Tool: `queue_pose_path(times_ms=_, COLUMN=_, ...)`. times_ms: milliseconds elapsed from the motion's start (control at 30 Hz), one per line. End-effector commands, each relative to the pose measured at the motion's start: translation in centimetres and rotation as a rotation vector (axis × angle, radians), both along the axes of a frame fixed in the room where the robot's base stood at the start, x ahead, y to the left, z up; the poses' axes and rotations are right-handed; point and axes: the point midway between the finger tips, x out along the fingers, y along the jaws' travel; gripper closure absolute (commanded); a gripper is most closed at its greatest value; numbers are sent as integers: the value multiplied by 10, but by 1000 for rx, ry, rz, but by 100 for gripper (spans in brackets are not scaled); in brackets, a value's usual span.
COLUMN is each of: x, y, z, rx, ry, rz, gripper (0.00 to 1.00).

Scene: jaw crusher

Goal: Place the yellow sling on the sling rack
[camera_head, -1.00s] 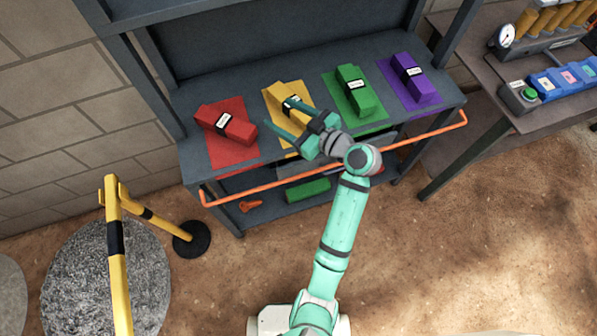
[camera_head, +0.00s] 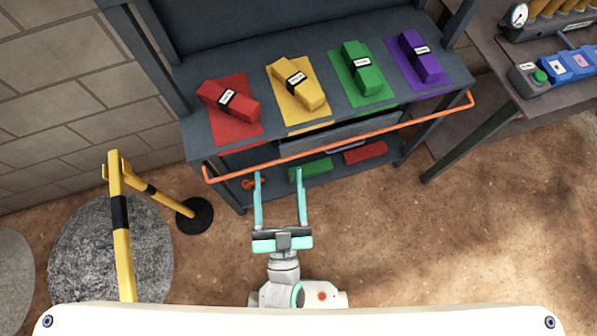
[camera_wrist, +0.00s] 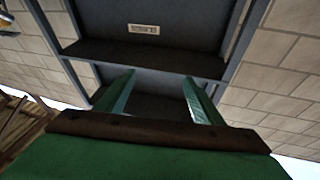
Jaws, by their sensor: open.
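The yellow sling (camera_head: 297,85) is a folded bundle with a black band and white label. It lies on the yellow mat (camera_head: 308,126) on the top shelf of the grey sling rack (camera_head: 222,142), between the red and green slings. My gripper (camera_head: 279,172) is open and empty in the head view, in front of the rack and below its orange rail, apart from the yellow sling. The wrist view shows my two fingers (camera_wrist: 158,98) spread, with the rack's back panel (camera_wrist: 145,42) beyond. The yellow sling is not visible in the wrist view.
A red sling (camera_head: 229,98), a green sling (camera_head: 361,68) and a purple sling (camera_head: 419,57) lie on matching mats. The orange rail (camera_head: 340,140) crosses the rack's front. A yellow barrier (camera_head: 120,235) stands left, a control bench (camera_head: 505,75) right. Lower-shelf items include a green bundle (camera_head: 311,169).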

Motion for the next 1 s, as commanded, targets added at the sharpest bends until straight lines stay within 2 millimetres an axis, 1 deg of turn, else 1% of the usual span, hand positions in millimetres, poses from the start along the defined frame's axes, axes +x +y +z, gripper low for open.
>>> queue_pose_path(times_ms=33, x=-17, y=-5, z=-12, rx=-4, ry=70, rz=-22, gripper=38)
queue_pose_path(times_ms=200, x=-64, y=-27, z=-50, rx=-59, ry=301, rz=-78, gripper=38)
queue_pose_path(times_ms=300, x=-88, y=-36, z=-66, rx=-99, ry=413, rz=-82, gripper=38)
queue_pose_path(times_ms=400, x=-105, y=-41, z=-77, rx=-130, ry=492, rz=-77, gripper=38)
queue_pose_path(times_ms=500, x=-114, y=-44, z=-83, rx=-151, ry=534, rz=-71, gripper=38)
queue_pose_path(times_ms=567, x=-116, y=-44, z=-84, rx=-155, ry=545, rz=-70, gripper=38)
queue_pose_path(times_ms=1000, x=-116, y=-44, z=-84, rx=-156, ry=545, rz=-70, gripper=38)
